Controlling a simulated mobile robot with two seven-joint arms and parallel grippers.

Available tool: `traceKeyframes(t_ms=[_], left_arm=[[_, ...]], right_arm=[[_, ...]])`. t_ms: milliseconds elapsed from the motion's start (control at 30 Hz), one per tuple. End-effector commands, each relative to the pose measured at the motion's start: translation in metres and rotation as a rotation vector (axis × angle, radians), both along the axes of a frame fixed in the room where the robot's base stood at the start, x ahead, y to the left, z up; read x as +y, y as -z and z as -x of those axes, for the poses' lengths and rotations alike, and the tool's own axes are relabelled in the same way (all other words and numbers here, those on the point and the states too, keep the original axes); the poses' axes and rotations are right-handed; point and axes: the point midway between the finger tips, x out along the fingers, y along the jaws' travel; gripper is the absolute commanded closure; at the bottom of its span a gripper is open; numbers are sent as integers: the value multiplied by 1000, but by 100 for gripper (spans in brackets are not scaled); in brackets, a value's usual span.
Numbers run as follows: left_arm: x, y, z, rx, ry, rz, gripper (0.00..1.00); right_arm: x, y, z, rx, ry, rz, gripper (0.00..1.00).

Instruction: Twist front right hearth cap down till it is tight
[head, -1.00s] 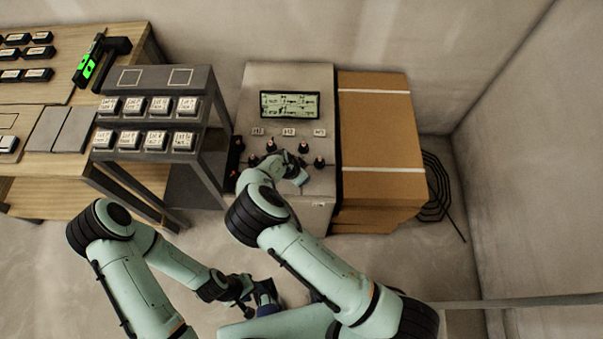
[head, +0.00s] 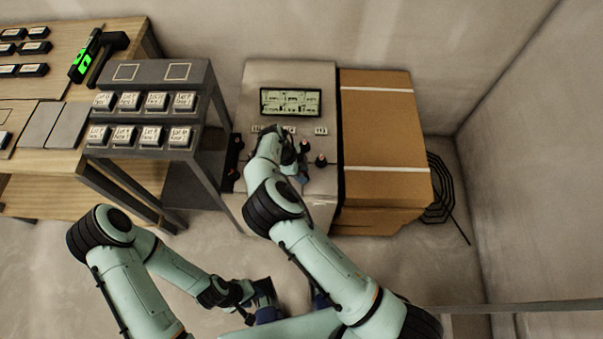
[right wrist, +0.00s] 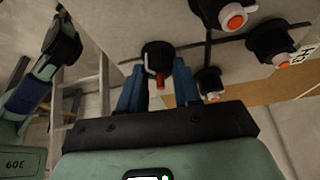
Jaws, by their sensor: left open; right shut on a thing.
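Two caps show in the head view, one upper (head: 304,146) and one at the right (head: 321,162). My right gripper (head: 302,178) is at the panel, its fingertips partly hidden by my arm. In the right wrist view its blue fingers (right wrist: 158,88) stand either side of a black cap (right wrist: 157,56) with an orange centre and are shut on it. Labels there are too small to tell which cap it is. My left gripper (head: 264,292) is open, low and away from the panel.
More caps (right wrist: 208,84) sit close to the right of the held one. A cardboard box (head: 385,130) adjoins the panel on the right. A grey rack (head: 160,75) of labelled blocks and a wooden table (head: 60,195) stand left. A black cable coil (head: 440,190) lies right.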

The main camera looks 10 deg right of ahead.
Motion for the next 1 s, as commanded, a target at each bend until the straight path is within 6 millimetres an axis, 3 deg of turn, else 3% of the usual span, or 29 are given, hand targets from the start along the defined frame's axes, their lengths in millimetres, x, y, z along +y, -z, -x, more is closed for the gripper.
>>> traceKeyframes(t_ms=[733,767,800,833,1000], left_arm=[[0,5,-2,-10,-2,-2,57],[0,5,-2,-10,-2,-2,57],[0,5,-2,-10,-2,-2,57],[0,5,-2,-10,-2,-2,57],[0,5,-2,-10,-2,-2,57]], right_arm=[[2,2,0,1,91,-7,98],[2,2,0,1,91,-7,61],[2,2,0,1,91,-6,48],[2,2,0,1,91,-6,42],[1,1,0,0,90,-3,42]])
